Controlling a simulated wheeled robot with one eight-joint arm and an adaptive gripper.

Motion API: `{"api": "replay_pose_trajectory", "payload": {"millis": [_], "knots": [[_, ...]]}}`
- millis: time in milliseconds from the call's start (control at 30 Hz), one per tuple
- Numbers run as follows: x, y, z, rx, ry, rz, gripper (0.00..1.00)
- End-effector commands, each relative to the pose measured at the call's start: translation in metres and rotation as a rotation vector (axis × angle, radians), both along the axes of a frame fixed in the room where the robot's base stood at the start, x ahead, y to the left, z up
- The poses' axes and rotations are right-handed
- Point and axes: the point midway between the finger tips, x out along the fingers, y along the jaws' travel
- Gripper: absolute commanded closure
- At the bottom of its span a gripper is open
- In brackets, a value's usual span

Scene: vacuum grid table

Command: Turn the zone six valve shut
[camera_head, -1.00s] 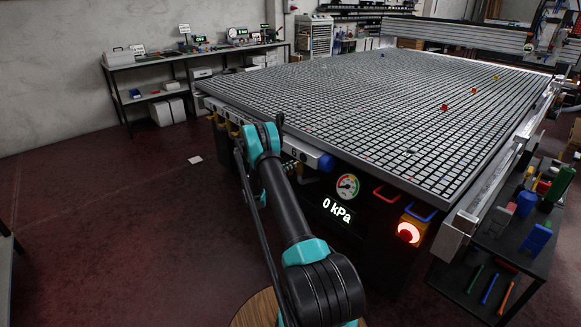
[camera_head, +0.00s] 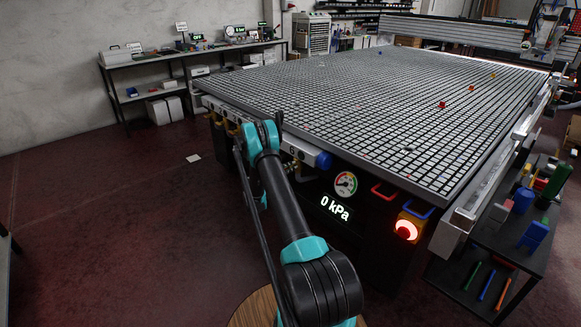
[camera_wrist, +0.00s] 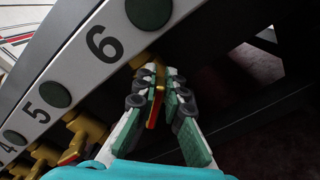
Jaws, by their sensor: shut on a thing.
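The zone six valve (camera_wrist: 159,88) shows in the wrist view as a brass body with a red lever, under the white rail (camera_wrist: 85,62) marked 6. My gripper (camera_wrist: 160,82) is shut on its lever, with a finger on each side. The fingers hide much of the valve. In the head view my arm hides the gripper and most of this valve. A number 6 on the rail (camera_head: 311,158) shows beside my arm.
Brass valves for zones 5 (camera_wrist: 85,128) and 4 sit to the left along the rail. The grid table (camera_head: 330,100) stands above. A gauge (camera_head: 346,184), a 0 kPa display (camera_head: 336,208) and a lit red button (camera_head: 405,230) are on its front. A tool cart (camera_head: 490,255) stands at right.

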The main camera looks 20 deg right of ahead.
Motion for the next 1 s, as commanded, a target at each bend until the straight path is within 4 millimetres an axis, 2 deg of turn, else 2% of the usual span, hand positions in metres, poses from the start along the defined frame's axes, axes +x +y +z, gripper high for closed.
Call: {"api": "replay_pose_trajectory", "payload": {"millis": [600,1000], "knots": [[-0.007,-0.001,-0.014,0.184,-0.505,-0.001,1.0],[-0.007,-0.001,-0.019,0.241,-0.66,-0.002,1.0]]}}
